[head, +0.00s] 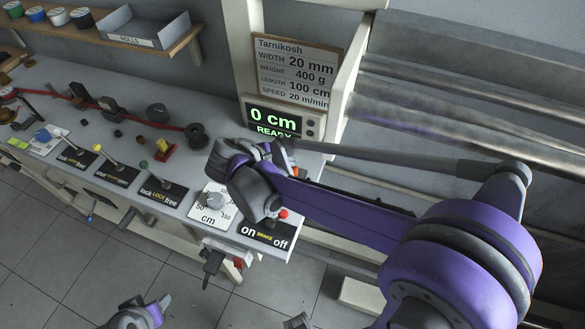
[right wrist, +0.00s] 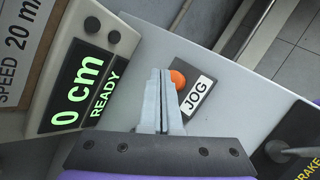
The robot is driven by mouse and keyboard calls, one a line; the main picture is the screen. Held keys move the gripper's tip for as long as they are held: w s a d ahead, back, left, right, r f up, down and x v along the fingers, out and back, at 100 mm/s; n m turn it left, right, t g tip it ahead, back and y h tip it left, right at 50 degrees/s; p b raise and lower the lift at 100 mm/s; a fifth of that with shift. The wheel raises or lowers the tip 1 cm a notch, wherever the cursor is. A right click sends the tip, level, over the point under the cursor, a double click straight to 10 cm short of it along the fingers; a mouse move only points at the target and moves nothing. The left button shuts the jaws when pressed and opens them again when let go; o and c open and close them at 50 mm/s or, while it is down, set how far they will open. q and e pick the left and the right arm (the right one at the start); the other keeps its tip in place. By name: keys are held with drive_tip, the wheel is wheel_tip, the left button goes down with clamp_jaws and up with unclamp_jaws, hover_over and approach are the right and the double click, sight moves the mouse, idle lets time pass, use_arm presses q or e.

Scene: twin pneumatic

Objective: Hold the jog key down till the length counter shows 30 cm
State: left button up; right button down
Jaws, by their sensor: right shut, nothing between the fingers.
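The length counter (head: 272,120) reads 0 cm and READY in green; it also shows in the right wrist view (right wrist: 76,88). The jog key is an orange round button (right wrist: 178,79) beside a JOG label (right wrist: 196,98) in the right wrist view. My right gripper (head: 281,158) is over the panel just below the counter. In the right wrist view its fingers (right wrist: 160,78) are shut and empty, with tips beside the key; contact cannot be told. A part of my left gripper (head: 142,312) shows at the bottom edge.
The brake lever panel (head: 265,236) and a round dial (head: 212,200) lie at the panel's front edge. Several lever switches run to the left. A sign board (head: 297,72) stands above the counter. Metal rollers (head: 470,95) are at the right. Floor is clear in front.

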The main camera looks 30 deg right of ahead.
drive_tip(key=shift+f, duration=0.1)
use_arm(q)
drive_tip(key=shift+s+f+b, duration=0.1)
drive_tip(key=shift+f+b, duration=0.25)
drive_tip(key=shift+f, duration=0.05)
use_arm(e)
drive_tip(key=shift+f, duration=0.35)
use_arm(q)
drive_tip(key=shift+s+f+b, duration=0.1)
drive_tip(key=shift+f+b, duration=0.3)
drive_tip(key=shift+f, duration=0.05)
use_arm(e)
drive_tip(key=shift+f, duration=0.55)
idle(4.9)
use_arm(q)
drive_tip(key=shift+w+r+p, duration=0.25)
drive_tip(key=shift+r+p, duration=0.45)
drive_tip(key=shift+r, duration=0.1)
use_arm(e)
drive_tip(key=shift+r, duration=1)
use_arm(q)
drive_tip(key=shift+w+r+p, duration=0.3)
drive_tip(key=shift+r+p, duration=0.45)
drive_tip(key=shift+r, duration=0.2)
drive_tip(key=shift+w+r+p, duration=0.3)
drive_tip(key=shift+r+p, duration=0.45)
drive_tip(key=shift+r, duration=0.2)
use_arm(e)
drive_tip(key=shift+r, duration=2.45)
